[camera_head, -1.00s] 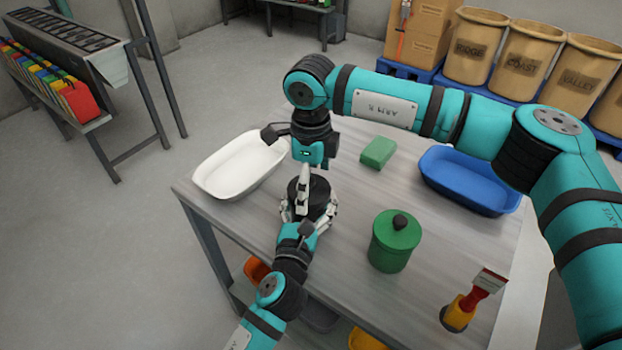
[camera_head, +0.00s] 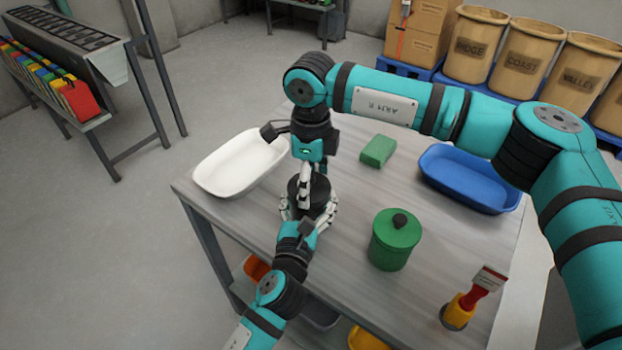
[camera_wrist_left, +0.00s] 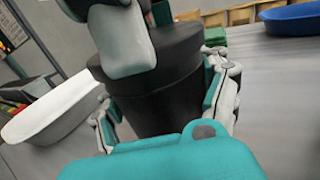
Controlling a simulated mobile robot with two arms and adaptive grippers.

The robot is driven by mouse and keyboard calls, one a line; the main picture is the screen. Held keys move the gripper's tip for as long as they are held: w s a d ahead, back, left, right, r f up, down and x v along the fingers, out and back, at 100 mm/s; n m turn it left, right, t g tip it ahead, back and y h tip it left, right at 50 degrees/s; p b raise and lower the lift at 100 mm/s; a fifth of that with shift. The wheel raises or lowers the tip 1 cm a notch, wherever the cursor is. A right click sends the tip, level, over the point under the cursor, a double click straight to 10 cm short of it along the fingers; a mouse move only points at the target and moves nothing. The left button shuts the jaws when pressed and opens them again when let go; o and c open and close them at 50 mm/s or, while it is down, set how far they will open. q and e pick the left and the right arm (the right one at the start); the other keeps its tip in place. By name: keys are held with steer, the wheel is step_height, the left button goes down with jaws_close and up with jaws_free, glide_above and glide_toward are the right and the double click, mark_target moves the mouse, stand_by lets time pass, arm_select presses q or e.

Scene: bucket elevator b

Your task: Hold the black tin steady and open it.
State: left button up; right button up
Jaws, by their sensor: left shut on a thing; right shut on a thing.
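The black tin (camera_head: 321,190) stands upright on the grey table, and its dark side and wider lid rim fill the middle of the left wrist view (camera_wrist_left: 160,108). My left gripper (camera_head: 309,210) is low at the tin, shut on its body with fingers on both sides. My right gripper (camera_head: 305,186) points down from above and is shut at the top of the tin. Its pale finger (camera_wrist_left: 122,42) hides part of the lid and whatever it grips there. The lid sits on the tin, with no clear gap visible.
A white tray (camera_head: 207,178) is left of the tin and a green block (camera_head: 378,150) behind it. The table's left edge is close.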

steer(key=shift+r, duration=0.25)
steer(key=shift+r, duration=0.9)
steer(key=shift+r, duration=2)
arm_select(q)
steer(key=o, duration=1.8)
steer(key=shift+c, duration=0.2)
